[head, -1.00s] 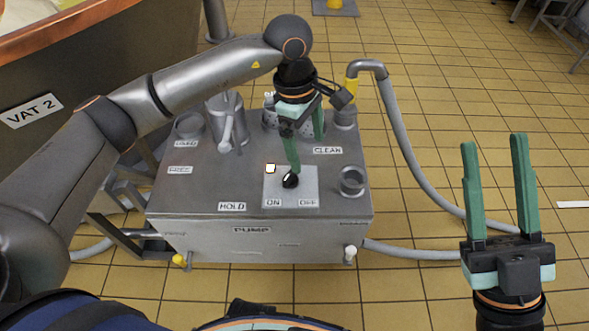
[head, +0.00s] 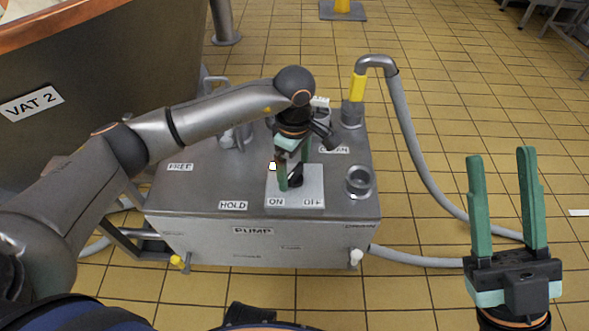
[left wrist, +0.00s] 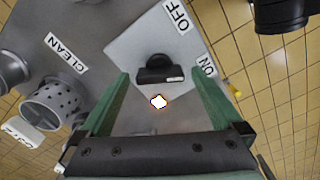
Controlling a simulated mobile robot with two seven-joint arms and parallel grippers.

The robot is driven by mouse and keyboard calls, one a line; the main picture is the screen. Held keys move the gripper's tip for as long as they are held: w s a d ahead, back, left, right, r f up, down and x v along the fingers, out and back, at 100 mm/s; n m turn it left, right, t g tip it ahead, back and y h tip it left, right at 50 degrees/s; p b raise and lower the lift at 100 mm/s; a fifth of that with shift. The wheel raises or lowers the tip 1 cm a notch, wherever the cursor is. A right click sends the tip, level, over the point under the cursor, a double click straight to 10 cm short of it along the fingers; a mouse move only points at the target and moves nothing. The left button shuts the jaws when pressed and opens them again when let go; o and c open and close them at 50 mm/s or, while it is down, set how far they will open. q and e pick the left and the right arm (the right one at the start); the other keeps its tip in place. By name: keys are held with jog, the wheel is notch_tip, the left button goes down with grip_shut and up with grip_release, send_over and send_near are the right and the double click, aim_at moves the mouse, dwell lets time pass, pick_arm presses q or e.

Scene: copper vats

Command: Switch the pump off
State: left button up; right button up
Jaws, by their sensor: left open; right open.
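The pump switch is a black knob (head: 296,182) on a pale plate (head: 314,182) on top of the grey metal pump box. The plate bears an ON label (head: 276,202) at left and an OFF label (head: 313,202) at right. My left gripper (head: 289,176) is open and low over the plate, one finger just left of the knob. In the left wrist view the knob (left wrist: 158,70) lies ahead between the two open green fingers; contact cannot be told. My right gripper (head: 505,165) is open and empty, right of the box.
A capped pipe (head: 359,182) stands right of the plate. A grey hose (head: 407,125) with a yellow collar curves down to the tiled floor. A perforated basket (left wrist: 53,103) shows in the left wrist view. The VAT 2 copper vat (head: 120,75) fills the upper left.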

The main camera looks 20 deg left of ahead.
pick_arm(q)
jog(key=shift+f, duration=0.2)
jog(key=c, duration=1.3)
jog(key=shift+r+n, duration=0.1)
jog(key=shift+n, duration=0.2)
pick_arm(e)
jog(key=shift+r, duration=0.15)
pick_arm(q)
jog(key=n+p, duration=0.1)
jog(key=n, duration=0.2)
jog(key=n+p, duration=0.1)
jog(key=n, duration=0.1)
jog(key=shift+n, duration=0.3)
jog(key=n+p, duration=0.1)
jog(key=n, duration=0.2)
jog(key=shift+p, duration=0.3)
jog(key=shift+n+p, duration=0.45)
jog(key=shift+n, duration=0.85)
pick_arm(e)
jog(key=shift+n, duration=0.4)
jog(key=shift+d+r, duration=0.2)
jog(key=shift+r, duration=1.95)
